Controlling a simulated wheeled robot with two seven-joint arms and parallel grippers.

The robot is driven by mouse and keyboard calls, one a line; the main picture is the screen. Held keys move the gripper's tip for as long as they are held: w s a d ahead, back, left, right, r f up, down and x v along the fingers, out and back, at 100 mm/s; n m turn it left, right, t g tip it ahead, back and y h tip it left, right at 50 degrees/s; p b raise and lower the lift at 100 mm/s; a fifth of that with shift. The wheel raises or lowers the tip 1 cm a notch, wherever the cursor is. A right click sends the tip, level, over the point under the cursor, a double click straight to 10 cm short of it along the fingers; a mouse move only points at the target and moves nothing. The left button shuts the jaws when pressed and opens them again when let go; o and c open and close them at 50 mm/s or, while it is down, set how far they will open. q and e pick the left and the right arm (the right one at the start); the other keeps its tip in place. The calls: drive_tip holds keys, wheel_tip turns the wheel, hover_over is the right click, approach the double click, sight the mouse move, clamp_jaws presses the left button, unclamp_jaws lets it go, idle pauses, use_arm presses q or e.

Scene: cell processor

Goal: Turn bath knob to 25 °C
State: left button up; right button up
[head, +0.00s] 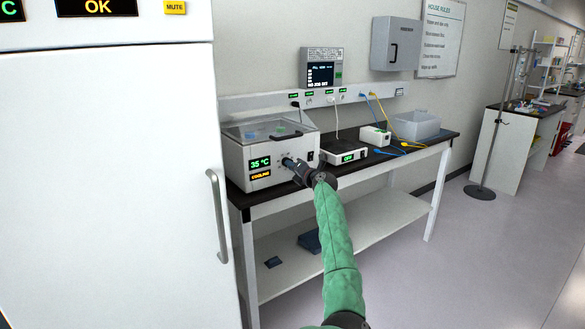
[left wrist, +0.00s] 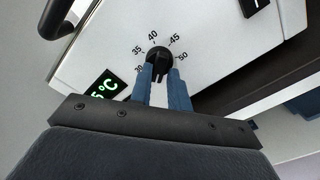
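The bath (head: 232,158) is a white box with a clear lid on the bench. Its display (head: 260,163) reads 35 °C, with an orange line under it that looks like "COOLING". The black bath knob (left wrist: 159,58) shows in the left wrist view, with scale marks such as 35, 40, 45 and 50 around it. My left gripper (head: 290,163) is at the bath's front. In the left wrist view its blue fingers (left wrist: 160,80) lie on both sides of the knob's grip, close against it. The lower part of the scale is hidden behind the fingers. My right gripper is not in view.
A hotplate-like device (head: 345,152) marked OFF stands right of the bath, then a small white box (head: 375,135) with cables and a grey bin (head: 416,125). A tall white cabinet (head: 105,170) stands close on the left.

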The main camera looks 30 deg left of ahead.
use_arm(q)
drive_tip(key=shift+o, duration=1.3)
drive_tip(key=shift+f, duration=0.1)
